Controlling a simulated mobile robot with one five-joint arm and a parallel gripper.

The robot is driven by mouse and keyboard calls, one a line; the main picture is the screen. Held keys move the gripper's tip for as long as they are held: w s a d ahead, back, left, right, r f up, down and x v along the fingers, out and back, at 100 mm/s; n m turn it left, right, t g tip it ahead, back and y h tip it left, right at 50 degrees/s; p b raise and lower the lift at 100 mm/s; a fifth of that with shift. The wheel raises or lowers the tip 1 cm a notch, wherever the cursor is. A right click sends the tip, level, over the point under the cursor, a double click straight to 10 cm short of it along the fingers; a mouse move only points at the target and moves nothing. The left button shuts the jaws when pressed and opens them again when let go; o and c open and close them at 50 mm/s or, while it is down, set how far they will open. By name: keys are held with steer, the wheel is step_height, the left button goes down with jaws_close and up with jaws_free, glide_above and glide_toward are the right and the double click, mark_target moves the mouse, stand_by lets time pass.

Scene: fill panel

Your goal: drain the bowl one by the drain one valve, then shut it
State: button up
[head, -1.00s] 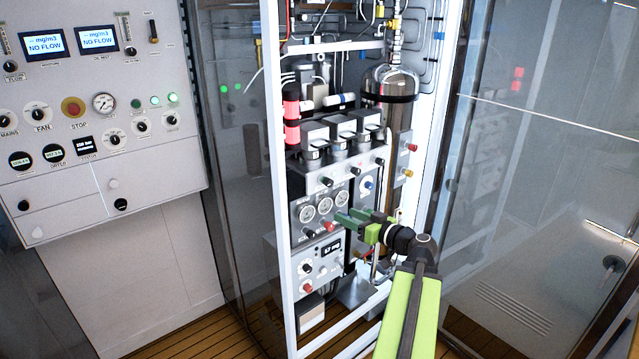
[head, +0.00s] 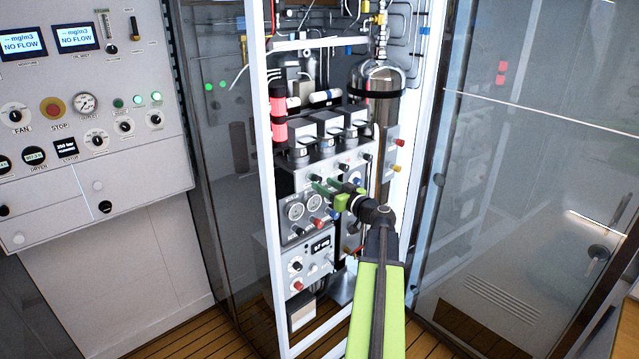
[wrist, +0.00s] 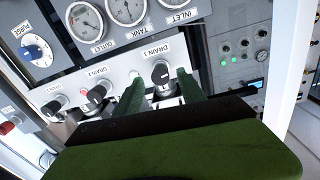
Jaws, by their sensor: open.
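The drain one valve is a black knob (wrist: 161,75) labelled DRAIN 1 in the wrist view, which sees the panel upside down. My open gripper (wrist: 162,88) has one green finger on each side of this knob; contact cannot be told. In the head view my gripper (head: 318,186) is at the left end of the upper knob row, with its fingers over the panel. Bowl one (head: 299,154) appears to be the leftmost of three under grey square heads; its liquid level cannot be made out.
The DRAIN 2 knob (wrist: 97,93) and DRAIN 3 knob (wrist: 52,107) sit beside DRAIN 1. Gauges (head: 295,211) lie below the drain row in the head view. A white frame post (head: 270,220) stands left of the panel. A blue PURGE knob (wrist: 33,51) is off to the side.

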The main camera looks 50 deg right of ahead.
mark_target(319, 182)
steer(key=shift+w+d, duration=0.15)
steer(key=shift+w, duration=1.35)
jaws_close()
